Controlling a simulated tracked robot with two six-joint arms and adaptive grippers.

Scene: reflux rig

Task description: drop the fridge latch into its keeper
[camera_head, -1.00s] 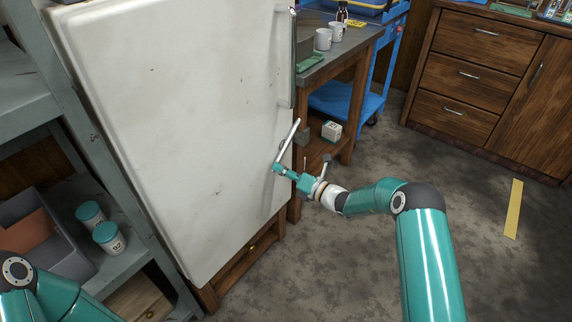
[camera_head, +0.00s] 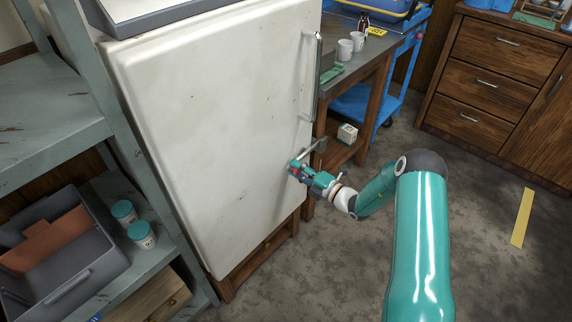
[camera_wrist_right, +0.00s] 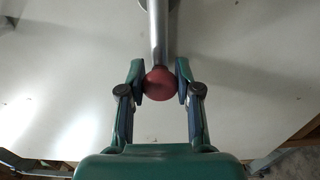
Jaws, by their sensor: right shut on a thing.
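The fridge latch is a grey metal bar (camera_head: 311,152) on the white fridge door, with a red knob at its end. It slants up to the right in the head view, its far end close to a dark grey block (camera_head: 321,145) at the door's right edge, which looks like the keeper. I cannot tell whether the bar touches or sits in it. My right gripper (camera_head: 295,168) is shut on the knob. In the right wrist view the knob (camera_wrist_right: 160,84) is between both fingers, and the bar (camera_wrist_right: 158,30) runs up from it. My left gripper is out of view.
The fridge door (camera_head: 215,130) has a long vertical handle (camera_head: 313,75) above the latch. A grey shelf (camera_head: 70,150) stands left, with a grey bin (camera_head: 70,270) and two jars. A bench with mugs (camera_head: 345,48) is behind right.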

